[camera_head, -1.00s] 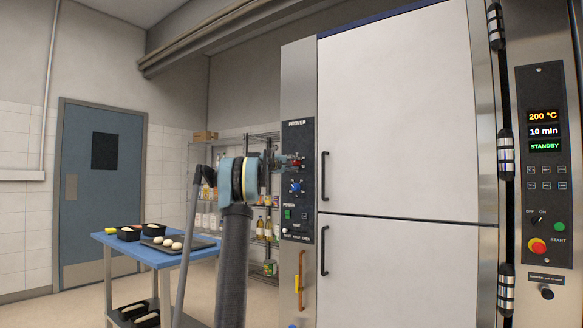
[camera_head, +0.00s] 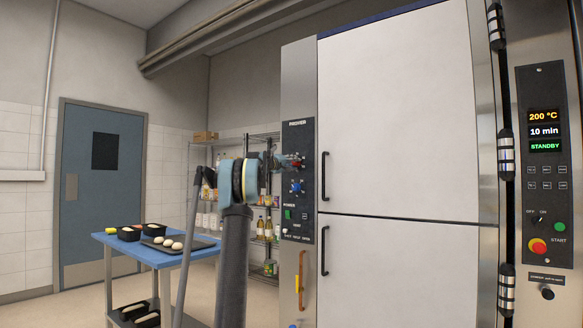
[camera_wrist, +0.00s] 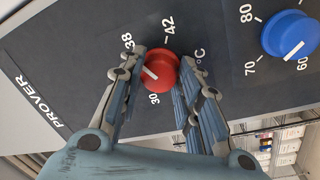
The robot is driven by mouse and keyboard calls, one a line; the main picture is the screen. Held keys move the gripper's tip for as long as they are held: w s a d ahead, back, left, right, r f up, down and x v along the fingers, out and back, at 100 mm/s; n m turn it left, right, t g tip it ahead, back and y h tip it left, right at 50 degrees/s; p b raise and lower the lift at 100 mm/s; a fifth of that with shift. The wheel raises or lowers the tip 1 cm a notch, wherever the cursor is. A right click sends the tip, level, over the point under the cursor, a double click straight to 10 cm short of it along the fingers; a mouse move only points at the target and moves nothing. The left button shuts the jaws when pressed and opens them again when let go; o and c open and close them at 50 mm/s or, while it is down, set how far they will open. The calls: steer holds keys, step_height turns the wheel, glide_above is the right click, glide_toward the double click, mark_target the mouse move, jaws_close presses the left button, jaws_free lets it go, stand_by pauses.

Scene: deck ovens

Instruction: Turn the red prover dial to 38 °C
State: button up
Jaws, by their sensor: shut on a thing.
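The red prover dial (camera_wrist: 158,70) sits on the dark prover panel (camera_wrist: 75,55), between my fingertips in the wrist view. My gripper (camera_wrist: 162,60) is shut on it, one finger on each side. The dial's white pointer mark aims left in the picture, between the printed 30 and 38. The 42 mark is farther round at the top. The left finger covers part of the scale between 30 and 38. In the head view the red dial (camera_head: 297,163) shows just beyond my gripper (camera_head: 288,162) on the narrow panel.
The blue dial (camera_wrist: 290,35) is close beside the red one, clear of my fingers. In the head view, the prover doors (camera_head: 400,110) with black handles stand right of the panel. A blue table (camera_head: 150,252) with dough and a wire shelf are to the left.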

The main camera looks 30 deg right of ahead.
steer(key=shift+w+a, duration=0.1)
steer(key=shift+w, duration=0.05)
steer(key=o, duration=1)
steer(key=shift+f, duration=0.15)
steer(key=shift+o, duration=0.2)
steer(key=v, duration=1.2)
